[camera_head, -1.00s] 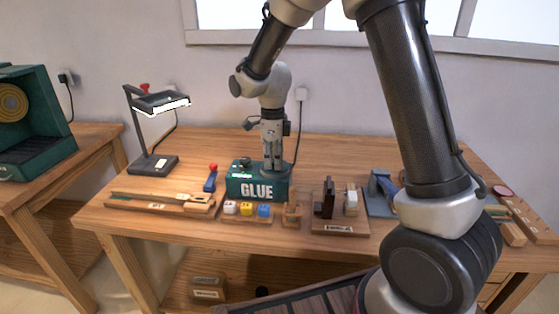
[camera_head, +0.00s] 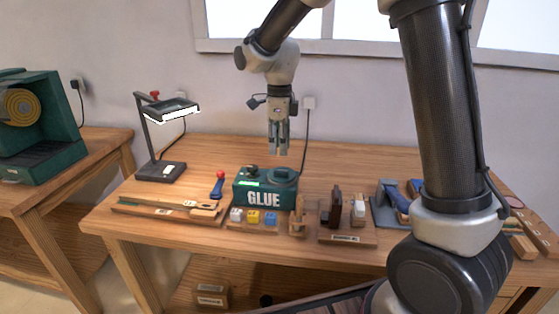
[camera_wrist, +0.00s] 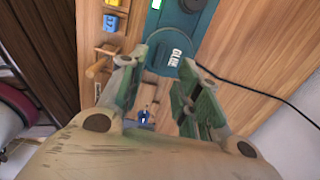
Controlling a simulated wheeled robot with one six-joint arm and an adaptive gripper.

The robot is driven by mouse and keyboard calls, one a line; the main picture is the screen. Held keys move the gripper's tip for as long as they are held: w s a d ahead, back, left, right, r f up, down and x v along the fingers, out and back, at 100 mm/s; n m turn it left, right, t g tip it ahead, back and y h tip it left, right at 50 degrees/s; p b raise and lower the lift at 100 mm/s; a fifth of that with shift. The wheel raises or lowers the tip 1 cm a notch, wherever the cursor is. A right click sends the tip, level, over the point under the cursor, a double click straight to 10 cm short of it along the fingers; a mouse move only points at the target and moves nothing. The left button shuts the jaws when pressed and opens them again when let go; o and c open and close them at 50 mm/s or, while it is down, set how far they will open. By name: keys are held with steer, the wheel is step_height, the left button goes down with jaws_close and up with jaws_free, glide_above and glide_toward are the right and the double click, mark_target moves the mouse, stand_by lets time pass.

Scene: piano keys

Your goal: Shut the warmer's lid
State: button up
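The warmer (camera_head: 264,188) is a dark green box with GLUE on its front, near the middle of the bench. A green light shows on its top left. Its round green lid (camera_head: 282,172) appears to lie flat on top, with no raised flap visible. The warmer also shows at the top of the wrist view (camera_wrist: 183,25), with a GLUE label between the fingers. My gripper (camera_head: 279,153) hangs above the warmer, pointing down, clear of the lid. In the wrist view its fingers (camera_wrist: 160,92) are apart with nothing between them.
White, yellow and blue cubes (camera_head: 254,217) sit in front of the warmer. A wooden stand (camera_head: 297,217) and a block rack (camera_head: 346,236) are to the right. A red-and-blue tool (camera_head: 218,185) and a lamp (camera_head: 160,172) are left. The bench behind the warmer is clear.

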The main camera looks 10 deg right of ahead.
step_height(320, 180, up, 4)
steer(key=shift+f, duration=0.1)
stand_by(0.4)
steer(key=s+d+r+n+t, duration=0.1)
steer(key=s+d+r+n, duration=0.1)
steer(key=s+d+n, duration=0.4)
steer(key=s+d+r+n+t, duration=0.2)
steer(key=s+d+n, duration=0.4)
steer(key=s+n, duration=0.3)
steer(key=s+d+r+n+t, duration=0.1)
steer(key=s+d+r+n, duration=0.1)
steer(key=s+d+n, duration=0.5)
steer(key=s, duration=0.5)
steer(key=shift+s+r, duration=0.15)
steer(key=shift+s, duration=0.25)
